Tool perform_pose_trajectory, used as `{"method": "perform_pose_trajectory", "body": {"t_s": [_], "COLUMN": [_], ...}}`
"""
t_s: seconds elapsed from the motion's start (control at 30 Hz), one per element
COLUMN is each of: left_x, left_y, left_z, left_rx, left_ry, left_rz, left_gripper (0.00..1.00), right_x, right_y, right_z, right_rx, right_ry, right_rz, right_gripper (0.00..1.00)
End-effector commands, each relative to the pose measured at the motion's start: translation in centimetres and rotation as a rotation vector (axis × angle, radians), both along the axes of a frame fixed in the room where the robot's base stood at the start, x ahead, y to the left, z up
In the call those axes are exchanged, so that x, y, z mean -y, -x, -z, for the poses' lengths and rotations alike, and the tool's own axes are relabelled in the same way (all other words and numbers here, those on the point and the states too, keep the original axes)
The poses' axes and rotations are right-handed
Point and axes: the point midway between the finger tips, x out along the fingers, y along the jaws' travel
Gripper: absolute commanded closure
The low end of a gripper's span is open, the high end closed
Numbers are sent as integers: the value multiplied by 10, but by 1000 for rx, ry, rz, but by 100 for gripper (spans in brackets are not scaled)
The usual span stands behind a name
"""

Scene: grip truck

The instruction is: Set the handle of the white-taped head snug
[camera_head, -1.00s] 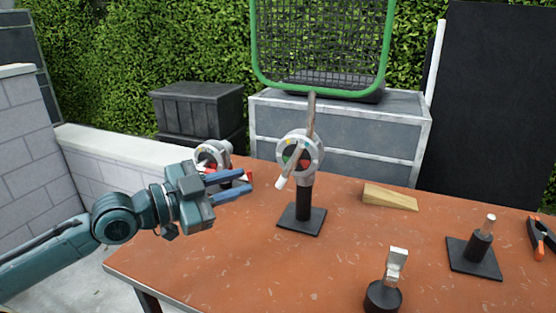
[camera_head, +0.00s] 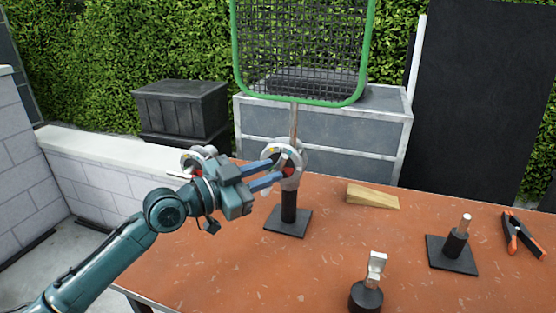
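The middle grip head (camera_head: 297,176) stands upright on a black post with a square base plate (camera_head: 288,222) on the table. Its round pale face has small coloured marks. A rod (camera_head: 294,120) rises from behind it toward the green-framed mesh. My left gripper (camera_head: 281,168) is at this face, its two blue fingers apart, one above the other. The head's handle is mostly hidden behind the fingers; a small pale bit shows below them. A second round head (camera_head: 197,160) is behind my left wrist, partly hidden. White tape cannot be made out clearly on either head. My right gripper is out of view.
On the orange table (camera_head: 330,240) are a wooden wedge (camera_head: 372,196), a short post on a plate (camera_head: 455,245), an orange-and-black clamp (camera_head: 522,236) and a silver-topped black piece (camera_head: 367,292). The green-framed mesh (camera_head: 300,103) hangs above the back. The table's middle is clear.

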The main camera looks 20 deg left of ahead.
Motion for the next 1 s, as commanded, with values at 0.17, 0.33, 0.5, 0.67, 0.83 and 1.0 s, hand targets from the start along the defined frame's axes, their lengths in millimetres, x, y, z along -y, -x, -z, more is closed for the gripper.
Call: {"method": "perform_pose_trajectory", "body": {"t_s": [0.17,0.33,0.5,0.67,0.83,1.0], "left_x": [15,21,21,21,21,20], "left_y": [-19,-25,-26,-26,-26,-26], "left_z": [-2,0,1,1,0,0], "left_rx": [1,1,0,0,1,1], "left_ry": [2,-2,-2,-2,-2,-1], "left_rz": [0,1,1,1,0,0], "left_gripper": [79,79,79,84,98,100], "right_x": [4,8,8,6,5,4], "right_y": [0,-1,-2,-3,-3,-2], "right_z": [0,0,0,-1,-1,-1], "right_rx": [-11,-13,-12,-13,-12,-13], "right_ry": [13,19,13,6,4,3], "right_rz": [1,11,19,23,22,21], "right_gripper": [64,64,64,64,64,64]}}
